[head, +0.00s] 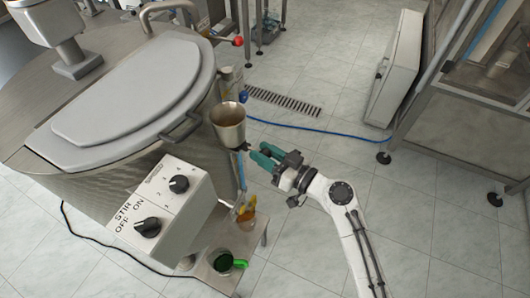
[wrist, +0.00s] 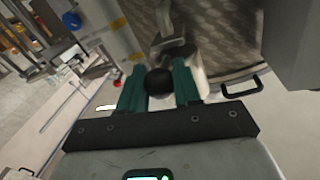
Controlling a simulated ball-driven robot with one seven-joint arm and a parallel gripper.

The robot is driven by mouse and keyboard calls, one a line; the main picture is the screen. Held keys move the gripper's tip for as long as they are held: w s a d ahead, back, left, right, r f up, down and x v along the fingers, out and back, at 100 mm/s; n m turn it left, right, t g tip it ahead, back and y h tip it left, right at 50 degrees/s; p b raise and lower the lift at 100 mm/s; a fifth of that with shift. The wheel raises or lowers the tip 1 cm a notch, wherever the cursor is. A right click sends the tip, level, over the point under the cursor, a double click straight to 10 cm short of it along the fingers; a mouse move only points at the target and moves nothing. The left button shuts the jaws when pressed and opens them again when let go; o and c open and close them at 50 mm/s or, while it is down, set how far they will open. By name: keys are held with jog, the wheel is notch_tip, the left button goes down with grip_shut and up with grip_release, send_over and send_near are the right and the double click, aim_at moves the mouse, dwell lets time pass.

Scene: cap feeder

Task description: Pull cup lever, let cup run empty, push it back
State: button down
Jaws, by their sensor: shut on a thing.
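The metal cup (head: 228,125) hangs at the right side of the big vat, open side up. Its inside looks brownish, and I cannot tell how much it holds. My gripper (head: 259,153) is just right of and below the cup in the head view. In the wrist view, my gripper (wrist: 160,84) has its green fingers shut on the black ball knob (wrist: 159,82) of the cup lever. The lever's grey metal part (wrist: 176,47) shows beyond the knob. In the head view the fingers mostly hide the knob.
The steel vat (head: 60,185) with a grey lid stands left. A control box (head: 160,205) with two black knobs is below the cup. A green-handled vessel (head: 222,262) stands on a low shelf. A blue cable (head: 320,131) crosses the floor.

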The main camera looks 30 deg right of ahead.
jog(key=b+v, duration=0.1)
jog(key=v, duration=0.1)
jog(key=b+v, duration=0.1)
jog(key=shift+s+d, duration=0.2)
jog(key=shift+d, duration=0.3)
jog(key=c, duration=0.8)
grip_release()
jog(key=shift+s, duration=0.1)
jog(key=b+v, duration=0.2)
jog(key=v, duration=0.8)
jog(key=shift+s+d+b, duration=0.2)
jog(key=shift+s+b, duration=0.15)
dwell(2.8)
